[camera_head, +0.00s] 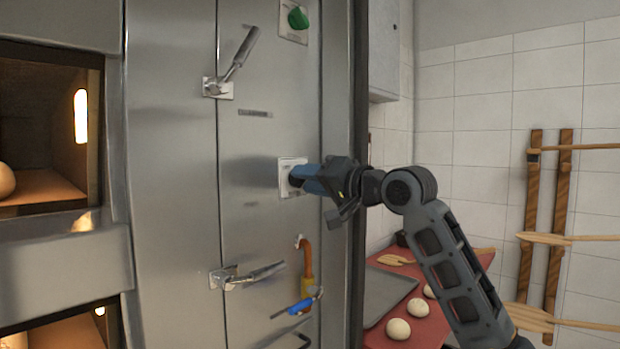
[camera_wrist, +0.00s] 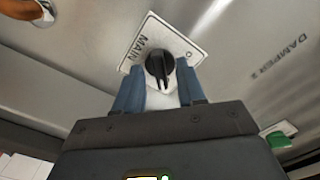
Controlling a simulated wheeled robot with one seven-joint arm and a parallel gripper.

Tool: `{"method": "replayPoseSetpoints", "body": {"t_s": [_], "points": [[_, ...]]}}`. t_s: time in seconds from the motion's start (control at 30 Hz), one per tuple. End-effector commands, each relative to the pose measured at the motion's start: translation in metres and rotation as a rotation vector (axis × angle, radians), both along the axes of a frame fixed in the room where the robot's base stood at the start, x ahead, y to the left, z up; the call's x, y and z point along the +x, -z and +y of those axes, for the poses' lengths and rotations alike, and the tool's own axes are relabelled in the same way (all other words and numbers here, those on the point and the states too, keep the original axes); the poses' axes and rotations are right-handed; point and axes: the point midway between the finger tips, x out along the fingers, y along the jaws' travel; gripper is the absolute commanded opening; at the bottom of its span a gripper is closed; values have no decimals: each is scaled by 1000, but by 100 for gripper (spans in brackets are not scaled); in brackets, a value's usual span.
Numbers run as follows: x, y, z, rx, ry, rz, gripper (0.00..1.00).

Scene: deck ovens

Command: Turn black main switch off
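The black main switch (camera_wrist: 160,65) is a knob on a white plate marked MAIN (camera_wrist: 183,41) in the wrist view. My gripper (camera_wrist: 160,78) is open, with one blue finger on each side of the knob and visible gaps between them. In the head view my gripper (camera_head: 304,178) reaches the white plate (camera_head: 287,164) from the right. The knob itself is mostly hidden there behind the fingers. I cannot tell exactly how deep the fingertips sit around the knob.
A green knob (camera_head: 298,17) is above on the same steel panel. Two latch handles (camera_head: 240,55) (camera_head: 250,273) are on its left. An orange pipe (camera_head: 306,258) with a blue-handled valve (camera_head: 303,305) is below. A red counter (camera_head: 440,312) with dough balls is at right.

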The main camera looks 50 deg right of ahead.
Motion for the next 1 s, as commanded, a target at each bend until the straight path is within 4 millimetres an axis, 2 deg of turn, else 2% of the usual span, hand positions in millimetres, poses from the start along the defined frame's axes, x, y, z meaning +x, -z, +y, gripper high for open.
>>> {"method": "replayPoseSetpoints", "body": {"t_s": [0.23, 0.63, 1.0], "points": [[1, 0, 0, 0, 0, 0, 38], [0, 0, 0, 0, 0, 0, 0], [0, 1, 0, -10, 0, 0, 0]]}}
